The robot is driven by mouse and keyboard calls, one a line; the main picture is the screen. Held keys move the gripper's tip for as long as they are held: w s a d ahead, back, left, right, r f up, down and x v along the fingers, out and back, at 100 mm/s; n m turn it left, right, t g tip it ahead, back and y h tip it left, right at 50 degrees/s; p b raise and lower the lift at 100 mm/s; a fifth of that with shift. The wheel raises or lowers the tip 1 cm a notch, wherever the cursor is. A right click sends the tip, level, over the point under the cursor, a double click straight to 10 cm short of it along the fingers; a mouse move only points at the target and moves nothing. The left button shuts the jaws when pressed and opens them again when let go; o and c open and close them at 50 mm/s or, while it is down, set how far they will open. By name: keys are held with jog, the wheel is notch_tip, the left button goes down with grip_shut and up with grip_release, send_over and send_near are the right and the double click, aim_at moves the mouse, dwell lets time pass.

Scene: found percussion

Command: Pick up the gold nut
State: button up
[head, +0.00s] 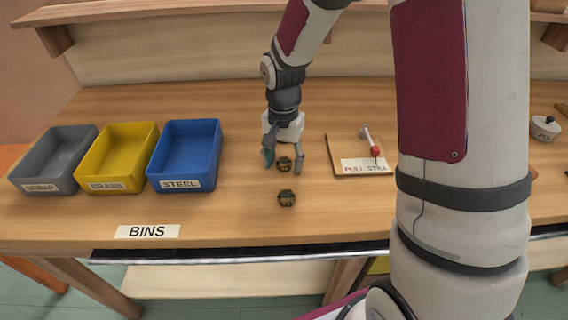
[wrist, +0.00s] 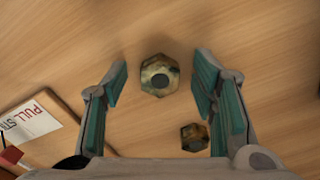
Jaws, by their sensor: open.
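Two tarnished brown-gold hex nuts lie on the wooden bench. The nearer nut (head: 287,198) lies in front of my gripper (head: 284,161) in the head view, and in the wrist view this larger nut (wrist: 160,75) shows between the fingertips. The farther nut (head: 284,163) appears between the fingers in the head view. In the wrist view this smaller, browner nut (wrist: 194,137) lies beside the right finger. I cannot tell for sure which is the gold nut. My gripper (wrist: 159,78) is open, pointing down above the bench, and holds nothing.
Grey (head: 55,160), yellow (head: 112,155) and blue (head: 185,155) bins stand at the left, behind a BINS label (head: 147,231). A board (head: 345,146) marked PULL STILL, with a red-tipped part (head: 372,145), lies right of my gripper. The bench between blue bin and nuts is clear.

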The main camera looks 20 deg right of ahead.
grip_shut()
jog(key=shift+r, duration=0.1)
